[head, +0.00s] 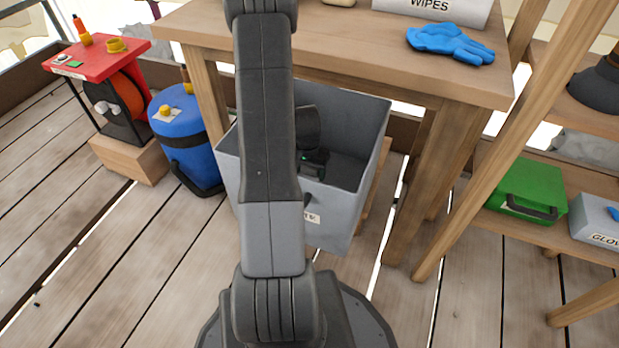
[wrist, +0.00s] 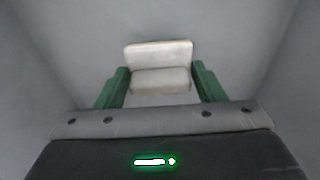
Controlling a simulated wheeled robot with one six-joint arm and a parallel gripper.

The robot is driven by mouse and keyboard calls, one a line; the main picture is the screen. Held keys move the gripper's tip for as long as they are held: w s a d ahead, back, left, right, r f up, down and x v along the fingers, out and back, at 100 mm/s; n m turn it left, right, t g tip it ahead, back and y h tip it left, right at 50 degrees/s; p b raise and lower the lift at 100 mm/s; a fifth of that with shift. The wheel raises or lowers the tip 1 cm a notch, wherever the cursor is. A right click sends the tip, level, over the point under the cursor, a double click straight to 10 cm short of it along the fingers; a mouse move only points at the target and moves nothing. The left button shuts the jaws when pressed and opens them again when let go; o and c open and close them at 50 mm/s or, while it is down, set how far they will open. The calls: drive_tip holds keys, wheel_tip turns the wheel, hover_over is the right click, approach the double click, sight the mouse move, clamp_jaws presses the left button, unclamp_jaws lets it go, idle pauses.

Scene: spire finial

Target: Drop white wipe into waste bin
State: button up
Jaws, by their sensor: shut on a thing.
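The white wipe (wrist: 160,56) is a folded off-white pad between the two green fingers of my gripper (wrist: 160,85) in the wrist view. My gripper is shut on it. The grey waste bin (head: 232,175) stands on the deck under the wooden table in the head view. My arm reaches down into the bin's open top, and its walls (wrist: 50,60) surround the gripper in the wrist view. In the head view the arm and the bin's front wall hide the wipe and the fingertips.
A blue drum (head: 185,140) stands left of the bin, with a red-topped reel (head: 95,58) beyond it. The wooden table (head: 345,45) carries a wipes box (head: 440,8) and a blue glove (head: 450,42). A green case (head: 525,190) lies on the right shelf.

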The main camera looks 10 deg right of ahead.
sight(310, 175)
drive_tip(key=shift+f, duration=1.1)
drive_tip(key=shift+b, duration=0.3)
drive_tip(key=shift+f+b, duration=0.6)
drive_tip(key=shift+f, duration=0.05)
drive_tip(key=o, duration=0.9)
drive_tip(key=shift+o, duration=0.2)
drive_tip(key=shift+r, duration=0.15)
drive_tip(key=shift+r+p, duration=0.6)
drive_tip(key=shift+p, duration=0.15)
wheel_tip(310, 175, up, 12)
drive_tip(key=s+p, duration=0.1)
drive_tip(key=p, duration=0.3)
drive_tip(key=shift+a, duration=0.45)
drive_tip(key=shift+s+f, duration=0.1)
drive_tip(key=shift+f, duration=0.05)
